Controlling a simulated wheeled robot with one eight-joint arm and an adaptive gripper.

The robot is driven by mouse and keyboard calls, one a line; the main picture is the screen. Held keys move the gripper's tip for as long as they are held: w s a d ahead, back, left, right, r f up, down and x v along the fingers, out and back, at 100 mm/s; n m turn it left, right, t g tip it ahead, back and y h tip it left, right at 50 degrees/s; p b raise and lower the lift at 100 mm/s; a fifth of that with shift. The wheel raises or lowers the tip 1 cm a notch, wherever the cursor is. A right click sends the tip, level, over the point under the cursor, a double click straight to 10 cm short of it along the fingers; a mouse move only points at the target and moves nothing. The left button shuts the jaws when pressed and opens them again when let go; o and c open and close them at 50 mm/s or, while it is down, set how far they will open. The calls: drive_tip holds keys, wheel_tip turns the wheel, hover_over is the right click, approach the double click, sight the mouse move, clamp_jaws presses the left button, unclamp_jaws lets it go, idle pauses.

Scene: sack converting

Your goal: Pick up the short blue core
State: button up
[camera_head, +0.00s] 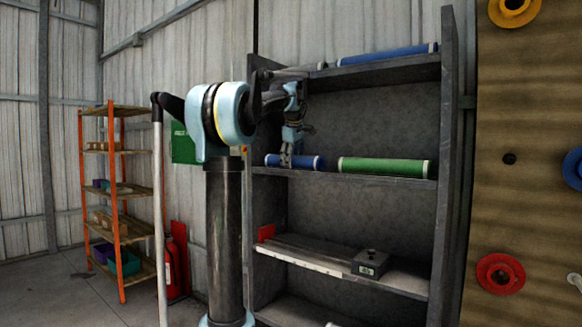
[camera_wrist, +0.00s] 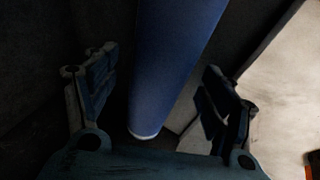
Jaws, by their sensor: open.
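The short blue core (camera_head: 309,162) lies on the middle shelf, with white ends, left of a green core. My gripper (camera_head: 286,160) points down at it and covers part of its left half. In the wrist view a blue core (camera_wrist: 172,65) with a white end runs between the two fingers of my gripper (camera_wrist: 160,72). The fingers are open, one on each side, with a gap to the core. Whether the fingertips reach down beside it or stay above it I cannot tell.
The green core (camera_head: 383,167) lies just to the right on the same shelf. A longer blue core (camera_head: 388,54) lies on the top shelf above. A grey box (camera_head: 370,263) sits on the shelf below. The dark shelf's side panel (camera_head: 447,150) stands at right.

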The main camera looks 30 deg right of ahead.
drive_tip(key=shift+w+d+f, duration=0.1)
drive_tip(key=shift+w+f, duration=0.1)
drive_tip(key=shift+f, duration=0.2)
drive_tip(key=c, duration=1.4)
drive_tip(key=shift+r, duration=0.1)
drive_tip(key=shift+c, duration=0.2)
